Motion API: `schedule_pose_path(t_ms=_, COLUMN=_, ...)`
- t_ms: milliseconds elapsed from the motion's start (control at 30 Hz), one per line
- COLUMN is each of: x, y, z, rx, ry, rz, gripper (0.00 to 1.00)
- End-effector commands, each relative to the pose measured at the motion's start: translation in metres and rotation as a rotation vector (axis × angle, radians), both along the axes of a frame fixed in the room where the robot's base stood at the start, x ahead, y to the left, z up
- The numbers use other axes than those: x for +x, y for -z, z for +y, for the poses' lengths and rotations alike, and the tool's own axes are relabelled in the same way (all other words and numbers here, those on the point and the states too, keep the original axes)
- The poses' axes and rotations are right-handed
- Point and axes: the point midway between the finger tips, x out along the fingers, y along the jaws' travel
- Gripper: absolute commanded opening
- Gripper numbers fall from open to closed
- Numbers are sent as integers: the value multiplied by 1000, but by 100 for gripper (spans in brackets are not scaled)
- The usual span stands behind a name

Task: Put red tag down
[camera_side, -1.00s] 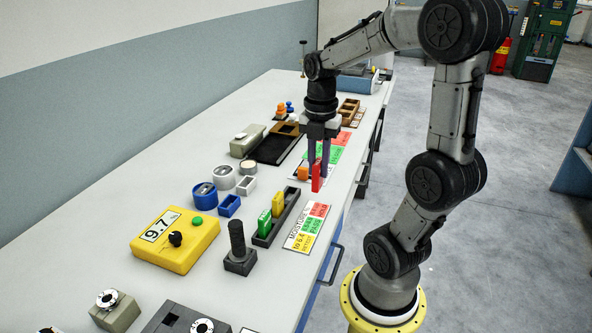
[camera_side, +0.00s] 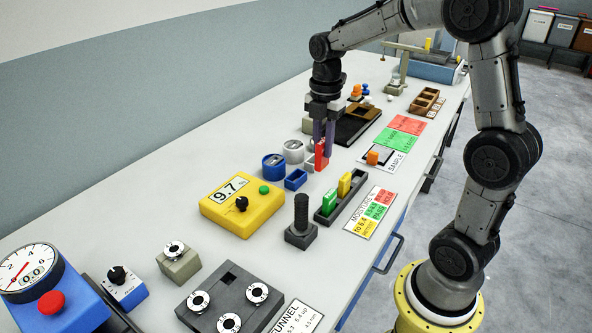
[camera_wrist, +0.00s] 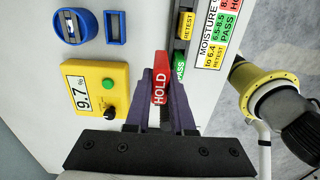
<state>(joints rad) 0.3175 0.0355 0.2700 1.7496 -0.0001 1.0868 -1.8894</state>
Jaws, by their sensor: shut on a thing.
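The red tag (camera_side: 321,154), lettered HOLD in the wrist view (camera_wrist: 160,79), is upright between the fingers of my gripper (camera_side: 323,145). My gripper is shut on it above the bench, behind the tag rack in the side view. The black slotted rack (camera_side: 327,211) holds a green tag (camera_side: 329,202) and a yellow tag (camera_side: 344,184). In the wrist view the green PASS tag (camera_wrist: 180,65) is partly hidden by a finger, and the yellow RETEST tag (camera_wrist: 187,25) is further up.
A moisture card (camera_side: 370,212) lies right; an orange cube (camera_side: 372,157) sits on the sample card.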

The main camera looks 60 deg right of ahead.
Motion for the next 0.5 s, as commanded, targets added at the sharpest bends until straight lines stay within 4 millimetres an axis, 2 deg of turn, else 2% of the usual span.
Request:
schedule_pose_path(t_ms=233, x=52, y=26, z=-18, rx=1, ry=1, rz=2, gripper=0)
schedule_pose_path(t_ms=400, x=74, y=55, z=-25, rx=1, ry=1, rz=3, gripper=0)
schedule_pose_path(t_ms=500, x=83, y=66, z=-28, rx=0, ry=1, rz=1, gripper=0)
